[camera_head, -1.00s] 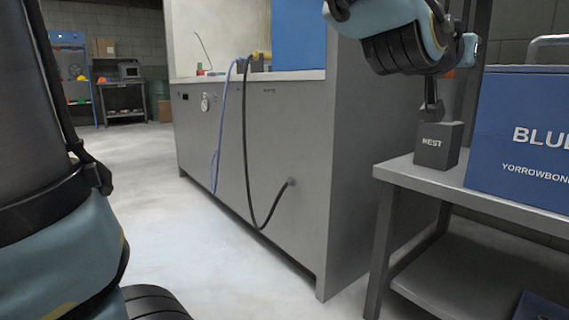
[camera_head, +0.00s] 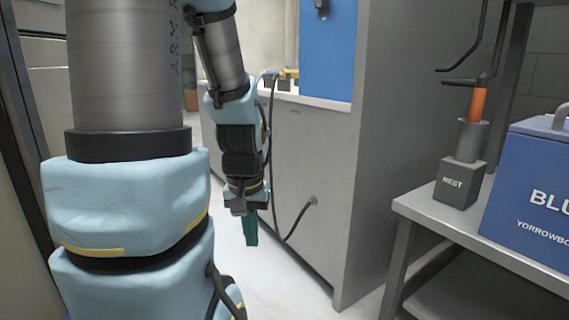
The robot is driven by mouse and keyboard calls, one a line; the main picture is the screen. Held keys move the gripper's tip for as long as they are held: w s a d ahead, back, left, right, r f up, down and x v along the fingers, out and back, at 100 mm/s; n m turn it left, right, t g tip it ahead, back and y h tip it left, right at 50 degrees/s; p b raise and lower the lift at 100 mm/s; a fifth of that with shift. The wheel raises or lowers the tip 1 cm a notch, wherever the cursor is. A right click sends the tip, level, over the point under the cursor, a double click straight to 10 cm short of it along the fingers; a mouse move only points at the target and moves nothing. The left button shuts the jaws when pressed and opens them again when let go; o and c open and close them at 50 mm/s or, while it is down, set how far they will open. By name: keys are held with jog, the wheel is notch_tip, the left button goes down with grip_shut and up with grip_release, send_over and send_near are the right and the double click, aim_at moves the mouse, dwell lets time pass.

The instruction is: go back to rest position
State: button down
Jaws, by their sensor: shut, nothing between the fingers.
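My gripper (camera_head: 251,236) hangs pointing down at the end of my folded arm, in front of the grey cabinet (camera_head: 310,165). Its green fingers are shut with nothing held, and it is clear of the things around it. A dark grey block marked REST (camera_head: 459,183) stands on the metal table at the right, well apart from my gripper. A tool with an orange handle (camera_head: 478,103) and a dark bent rod stands upright in the grey cup (camera_head: 470,141) on that block.
A blue case (camera_head: 533,190) sits on the metal table (camera_head: 425,207) right of the block. A blue panel (camera_head: 327,55) stands on the cabinet top. A dark hose (camera_head: 290,237) loops down the cabinet front. Floor (camera_head: 295,285) between my arm and the table is clear.

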notch_tip(320, 180, up, 36)
jog(key=p, duration=3.4)
jog(key=shift+r+p, duration=0.15)
jog(key=shift+p, duration=0.2)
jog(key=shift+w, duration=0.1)
